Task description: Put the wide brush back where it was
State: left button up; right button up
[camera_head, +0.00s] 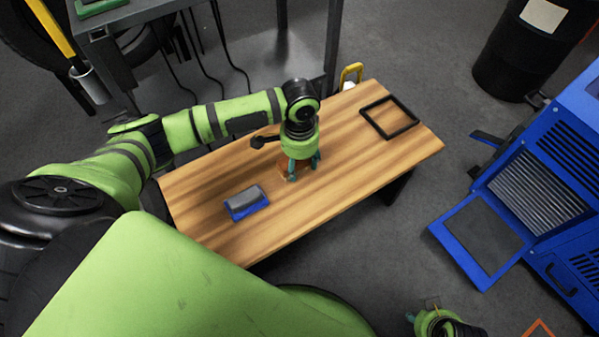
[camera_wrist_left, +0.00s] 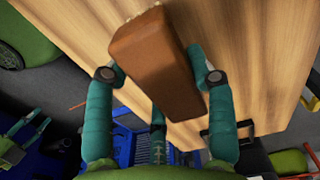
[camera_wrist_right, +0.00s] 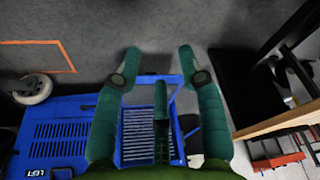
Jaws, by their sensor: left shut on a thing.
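The wide brush (camera_wrist_left: 155,55) is a brown block with pale bristle ends just showing at its far end in the left wrist view. My left gripper (camera_wrist_left: 160,77) is shut on it, one finger on each side. In the head view this gripper (camera_head: 304,168) is over the middle of the wooden table (camera_head: 225,165), and only a little brown of the brush shows between the fingers. Whether the brush touches the tabletop I cannot tell. My right gripper (camera_wrist_right: 159,58) is open and empty, away from the table; part of it shows at the bottom of the head view (camera_head: 432,318).
A blue and grey block (camera_head: 246,203) lies on the table's near left part. A black square frame (camera_head: 389,117) lies at the right end. A blue machine (camera_head: 535,205) stands right of the table, a black drum (camera_head: 525,50) behind, a grey bench (camera_head: 150,12) at the back left.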

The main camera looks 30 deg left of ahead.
aim_at(300, 172)
pick_arm(q)
notch_tip(300, 172, down, 4)
jog(key=shift+a+r+b, duration=0.1)
jog(key=shift+r+b, duration=0.05)
jog(key=shift+b, duration=0.65)
pick_arm(e)
jog(key=v, duration=0.4)
jog(key=shift+w+r, duration=0.3)
pick_arm(q)
jog(key=shift+f, duration=0.2)
jog(key=o, duration=1)
jog(key=shift+f, duration=0.1)
pick_arm(e)
jog(key=shift+f, duration=0.15)
